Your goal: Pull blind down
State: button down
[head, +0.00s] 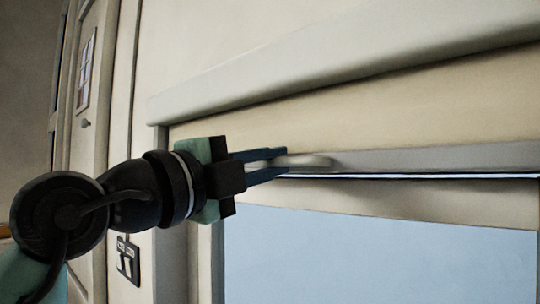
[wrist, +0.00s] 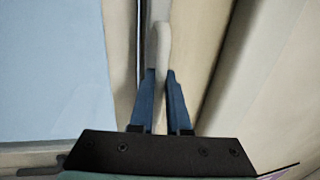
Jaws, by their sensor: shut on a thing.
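The blind (head: 350,115) is a beige sheet across the upper part of the window, below a pale casing. A grey bar (head: 440,160) runs along its lower edge, with a whitish rounded handle (head: 310,161) on it. My gripper (head: 284,163) comes from the left, its blue fingers around the handle. In the wrist view the handle (wrist: 161,60) runs between the two fingertips (wrist: 160,75), and the gripper is shut on it. Part of the handle is hidden behind the fingers.
The pale casing (head: 330,60) juts out above the blind. Below the bar are a window frame (head: 400,199) and pale blue glass (head: 370,255). A dark switch plate (head: 128,260) is on the wall at lower left, and a door (head: 88,140) stands farther left.

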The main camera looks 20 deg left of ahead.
notch_tip(320, 180, down, 64)
jog(key=b, duration=5.2)
jog(key=shift+d+f, duration=0.15)
jog(key=shift+w+f, duration=0.1)
jog(key=c, duration=1.2)
grip_release()
jog(key=shift+o, duration=0.2)
jog(key=p+v, duration=0.2)
jog(key=v, duration=1.1)
jog(key=shift+r, duration=0.2)
